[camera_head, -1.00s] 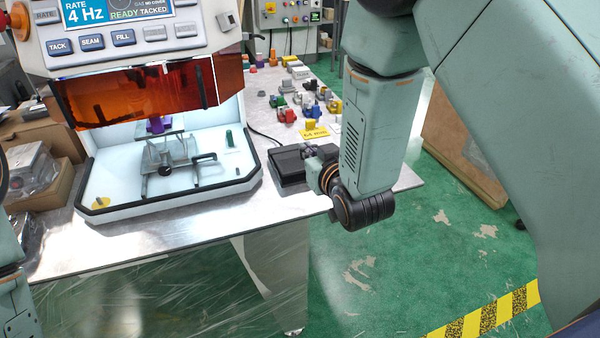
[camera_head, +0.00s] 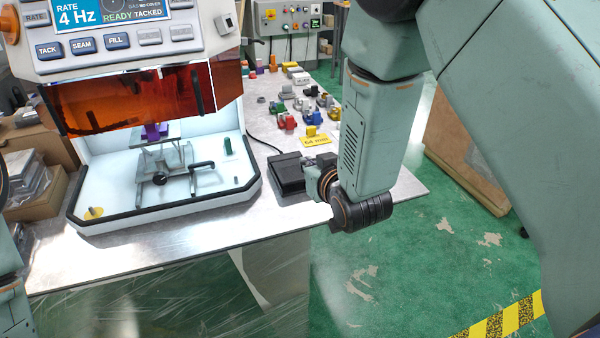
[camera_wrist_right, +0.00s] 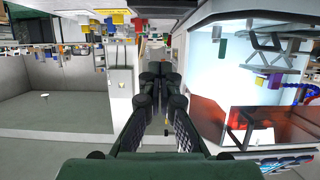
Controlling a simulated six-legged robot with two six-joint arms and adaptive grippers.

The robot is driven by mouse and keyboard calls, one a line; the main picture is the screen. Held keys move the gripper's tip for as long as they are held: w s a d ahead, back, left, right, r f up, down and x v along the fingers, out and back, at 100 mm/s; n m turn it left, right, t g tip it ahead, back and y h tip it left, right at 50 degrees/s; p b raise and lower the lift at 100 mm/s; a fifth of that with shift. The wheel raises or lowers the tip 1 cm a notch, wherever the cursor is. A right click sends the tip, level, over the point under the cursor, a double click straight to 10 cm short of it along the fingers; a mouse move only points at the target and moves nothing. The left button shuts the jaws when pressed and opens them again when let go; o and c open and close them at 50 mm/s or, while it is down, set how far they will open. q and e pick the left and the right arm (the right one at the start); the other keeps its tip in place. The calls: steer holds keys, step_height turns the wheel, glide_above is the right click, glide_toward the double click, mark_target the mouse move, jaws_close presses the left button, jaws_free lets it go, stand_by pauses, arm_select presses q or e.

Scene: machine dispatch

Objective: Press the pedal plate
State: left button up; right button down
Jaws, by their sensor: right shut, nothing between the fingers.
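The pedal (camera_head: 287,174) is a black box with a cable at its back, lying on the metal table to the right of the welding machine. My right gripper (camera_head: 309,178) is low at the pedal's right side, partly hidden by its own wrist. I cannot tell whether it touches the pedal. In the right wrist view the fingers of my right gripper (camera_wrist_right: 159,76) are together with nothing between them. The pedal plate cannot be made out in that view. Only part of my left arm shows at the left edge, without its gripper.
The welding machine's white tray (camera_head: 160,212) with a clamp fixture stands left of the pedal. The table's front edge (camera_head: 200,247) is close; green floor lies beyond.

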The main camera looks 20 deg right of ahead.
glide_above(300, 181)
step_height(300, 181, down, 2)
steer(key=shift+w+f+b, duration=0.1)
steer(key=shift+b, duration=0.3)
steer(key=shift+w+f, duration=0.25)
steer(key=shift+f, duration=0.9)
steer(key=shift+s+f+b, duration=0.2)
steer(key=shift+f+b, duration=0.2)
steer(key=shift+f, duration=0.5)
steer(key=shift+w, duration=0.1)
steer(key=shift+s+f, duration=0.25)
steer(key=shift+f, duration=0.3)
steer(key=shift+s+f, duration=0.25)
steer(key=shift+f, duration=0.3)
